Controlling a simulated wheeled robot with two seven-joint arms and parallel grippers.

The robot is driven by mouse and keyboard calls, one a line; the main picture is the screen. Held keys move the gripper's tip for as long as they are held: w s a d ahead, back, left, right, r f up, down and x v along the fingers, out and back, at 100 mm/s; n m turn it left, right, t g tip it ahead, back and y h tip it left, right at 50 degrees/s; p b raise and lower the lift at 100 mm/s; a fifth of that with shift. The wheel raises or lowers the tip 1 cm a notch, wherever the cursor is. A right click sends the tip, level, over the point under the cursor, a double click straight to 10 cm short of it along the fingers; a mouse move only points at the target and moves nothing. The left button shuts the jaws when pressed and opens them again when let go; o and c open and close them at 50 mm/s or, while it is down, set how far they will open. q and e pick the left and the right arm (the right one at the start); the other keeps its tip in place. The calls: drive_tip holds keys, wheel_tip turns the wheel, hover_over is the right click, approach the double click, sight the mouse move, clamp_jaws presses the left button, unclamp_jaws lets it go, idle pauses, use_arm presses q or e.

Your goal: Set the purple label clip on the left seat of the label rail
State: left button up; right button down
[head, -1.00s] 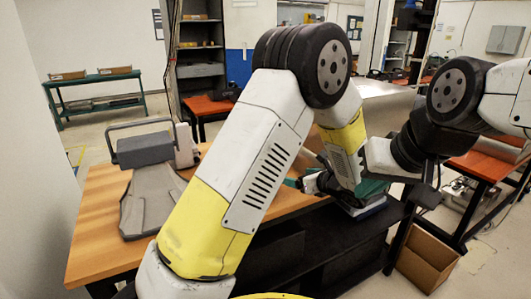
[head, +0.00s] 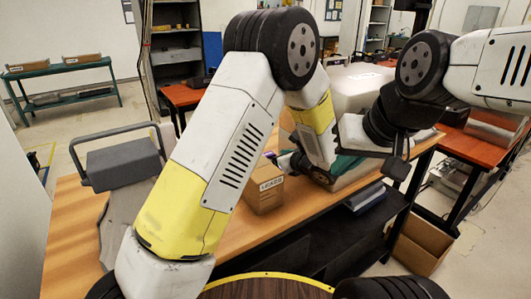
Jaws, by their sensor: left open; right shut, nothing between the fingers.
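A small purple patch (head: 270,155) shows at the top back edge of a cardboard box. It may be the purple label clip, but it is mostly hidden and I cannot tell. My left gripper (head: 290,161) is open close beside that patch, over the wooden table. Its fingers are small and partly hidden, and I cannot tell whether they touch anything. My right gripper (head: 398,170) is shut and empty, to the right near the table's edge. I cannot make out the label rail or its left seat.
The cardboard box (head: 265,190), with a printed label, stands on the wooden table (head: 75,225). A grey handled device (head: 125,165) stands at the left. A pale, bulky object (head: 360,85) is behind the arms. My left arm hides much of the table's middle.

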sight(269, 157)
use_arm(q)
drive_tip(key=x, duration=0.5)
drive_tip(key=shift+w+a+f, duration=0.1)
drive_tip(key=shift+w+f, duration=0.15)
drive_tip(key=c, duration=1.6)
drive_tip(key=shift+o, duration=0.2)
